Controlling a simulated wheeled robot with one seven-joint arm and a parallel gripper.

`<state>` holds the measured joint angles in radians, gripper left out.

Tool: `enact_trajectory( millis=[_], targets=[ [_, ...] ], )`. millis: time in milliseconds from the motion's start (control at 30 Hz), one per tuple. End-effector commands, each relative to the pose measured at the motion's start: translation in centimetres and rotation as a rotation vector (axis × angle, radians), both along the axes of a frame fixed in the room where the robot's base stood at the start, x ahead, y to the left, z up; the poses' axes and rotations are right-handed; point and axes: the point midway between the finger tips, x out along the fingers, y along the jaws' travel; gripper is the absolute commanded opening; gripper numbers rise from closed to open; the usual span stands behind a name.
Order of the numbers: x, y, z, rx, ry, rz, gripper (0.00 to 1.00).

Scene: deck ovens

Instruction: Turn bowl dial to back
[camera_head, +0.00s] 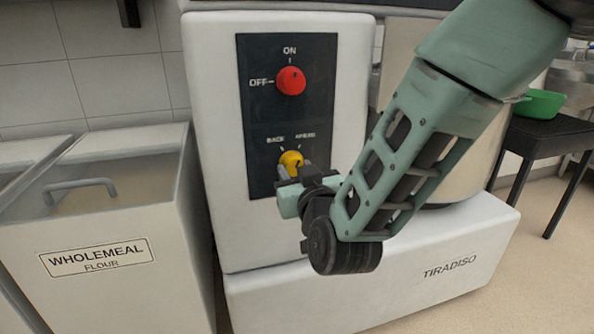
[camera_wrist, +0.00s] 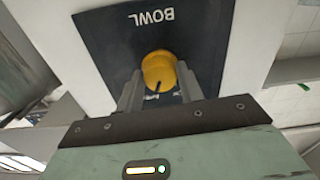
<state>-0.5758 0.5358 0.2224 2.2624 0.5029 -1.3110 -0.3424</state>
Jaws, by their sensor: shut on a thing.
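The yellow bowl dial (camera_head: 291,160) sits on the lower part of the black control panel (camera_head: 287,115), under the marks BACK and AHEAD. It also shows in the wrist view (camera_wrist: 158,70), where the panel reads BOWL upside down. A dark pointer line marks the dial's lower edge there. My gripper (camera_head: 293,173) is at the panel, its two fingers on either side of the dial; in the wrist view the fingers (camera_wrist: 158,88) are shut on it. The lower part of the dial is hidden by my gripper in the head view. Which mark the pointer faces I cannot tell.
A red ON/OFF dial (camera_head: 291,80) is above the yellow one. A wholemeal flour bin (camera_head: 110,285) stands close on the left. The mixer's white base (camera_head: 400,275) juts out below my arm. A dark table (camera_head: 550,135) with a green bowl (camera_head: 541,104) is at right.

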Motion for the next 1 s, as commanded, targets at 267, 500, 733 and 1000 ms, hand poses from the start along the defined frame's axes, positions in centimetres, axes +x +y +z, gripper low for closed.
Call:
enact_trajectory(
  millis=[267,500,733,1000],
  targets=[
    [-0.03,-0.03,0.26,-0.198,-0.057,0.0,0.14],
    [-0.04,-0.05,0.31,-0.418,-0.119,0.001,0.14],
    [-0.03,-0.09,0.35,-0.622,-0.179,0.001,0.14],
    [-0.01,-0.15,0.3,-0.81,-0.232,0.001,0.14]
  ],
)
